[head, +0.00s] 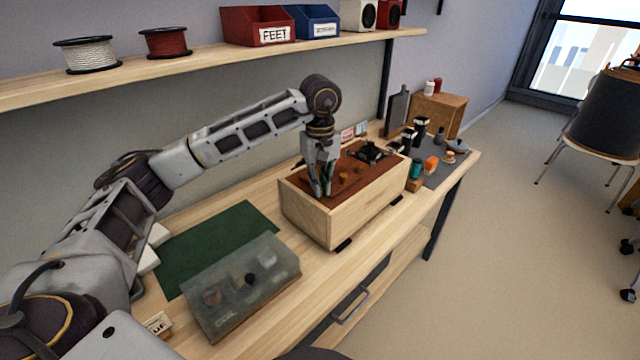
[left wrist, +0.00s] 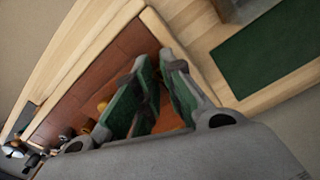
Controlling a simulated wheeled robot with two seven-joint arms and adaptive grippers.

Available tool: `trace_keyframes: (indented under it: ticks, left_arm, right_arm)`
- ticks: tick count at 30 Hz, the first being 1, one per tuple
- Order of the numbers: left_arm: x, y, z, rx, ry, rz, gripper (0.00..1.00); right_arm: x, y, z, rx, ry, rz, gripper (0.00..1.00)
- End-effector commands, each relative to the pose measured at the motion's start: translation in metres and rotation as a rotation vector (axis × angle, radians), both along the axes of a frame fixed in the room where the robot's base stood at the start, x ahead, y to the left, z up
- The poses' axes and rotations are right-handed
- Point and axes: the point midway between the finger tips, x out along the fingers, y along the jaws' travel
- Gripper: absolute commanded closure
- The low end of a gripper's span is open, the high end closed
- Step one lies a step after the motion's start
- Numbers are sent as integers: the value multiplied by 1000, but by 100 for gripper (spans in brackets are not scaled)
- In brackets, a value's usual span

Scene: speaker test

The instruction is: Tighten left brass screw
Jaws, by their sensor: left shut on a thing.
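A pale wooden speaker box (head: 352,213) lies on the bench with a recessed red-brown panel (head: 335,186) facing up. My left gripper (head: 322,192) points down at the panel's left end. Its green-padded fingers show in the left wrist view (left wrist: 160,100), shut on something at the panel. The held thing is hidden between the fingers; by its place it is the left brass screw. Other brass pieces (head: 343,177) sit on the panel right of the fingers; one also shows in the left wrist view (left wrist: 102,107). My right gripper is in neither view.
A black part (head: 369,151) stands at the box's far end. A lidded translucent case (head: 242,285) and green mat (head: 217,240) lie left of the box. Bottles and small parts stand on a grey mat (head: 447,175) at right. A shelf (head: 200,66) runs above.

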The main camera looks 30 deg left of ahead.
Motion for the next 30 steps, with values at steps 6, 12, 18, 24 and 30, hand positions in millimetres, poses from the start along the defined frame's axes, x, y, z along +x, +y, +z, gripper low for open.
trace_keyframes:
  ticks: [6,12,18,24,30]
  left_arm:
    - [1,1,2,1,-5,-2,100]
    - [1,1,2,1,-6,-1,87]
    - [1,1,1,0,-4,-2,64]
    - [1,0,1,0,-3,-3,64]
    - [1,0,3,0,-3,-3,64]
  right_arm:
    - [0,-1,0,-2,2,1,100]
    - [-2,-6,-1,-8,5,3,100]
    - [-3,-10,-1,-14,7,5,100]
    - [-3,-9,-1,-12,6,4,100]
    - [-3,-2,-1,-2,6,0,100]
